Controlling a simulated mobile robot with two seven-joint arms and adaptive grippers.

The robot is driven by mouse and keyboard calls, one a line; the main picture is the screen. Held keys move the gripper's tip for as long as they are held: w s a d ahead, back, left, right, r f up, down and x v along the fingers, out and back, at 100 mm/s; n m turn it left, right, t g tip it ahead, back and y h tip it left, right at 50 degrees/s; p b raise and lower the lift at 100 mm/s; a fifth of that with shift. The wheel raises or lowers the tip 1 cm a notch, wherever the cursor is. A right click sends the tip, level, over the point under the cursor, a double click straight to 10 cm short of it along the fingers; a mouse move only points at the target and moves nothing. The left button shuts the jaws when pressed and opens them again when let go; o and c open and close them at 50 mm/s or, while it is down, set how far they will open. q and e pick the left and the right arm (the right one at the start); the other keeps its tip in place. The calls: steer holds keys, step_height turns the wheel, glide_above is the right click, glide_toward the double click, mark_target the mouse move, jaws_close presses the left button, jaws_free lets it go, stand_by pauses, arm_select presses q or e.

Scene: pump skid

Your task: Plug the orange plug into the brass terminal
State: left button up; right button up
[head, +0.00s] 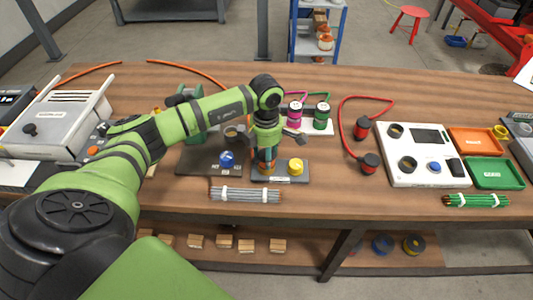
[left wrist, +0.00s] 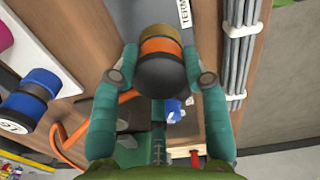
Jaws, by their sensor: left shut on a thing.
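My left gripper (head: 265,168) points down over a dark labelled plate (head: 277,178) with a yellow knob (head: 295,167). In the left wrist view its teal fingers (left wrist: 160,75) are shut on the orange plug (left wrist: 161,48), which has a black body and an orange band. A brass-coloured ring (left wrist: 160,32) shows at the plug's far end. I cannot tell whether it is the brass terminal or part of the plug, nor whether the plug is seated. An orange cable (left wrist: 75,145) runs beside the fingers. In the head view the fingers hide most of the plug.
A plate with a blue knob (head: 227,158) lies to the left. A grey cable bundle (head: 245,195) lies in front. Magenta (head: 295,113) and green (head: 321,115) plugs stand behind right. A red cable with red-black plugs (head: 369,163) and a white panel (head: 428,178) are further right.

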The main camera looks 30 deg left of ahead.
arm_select(q)
steer(key=o, duration=1.4)
steer(key=shift+c, duration=0.2)
step_height(320, 180, up, 12)
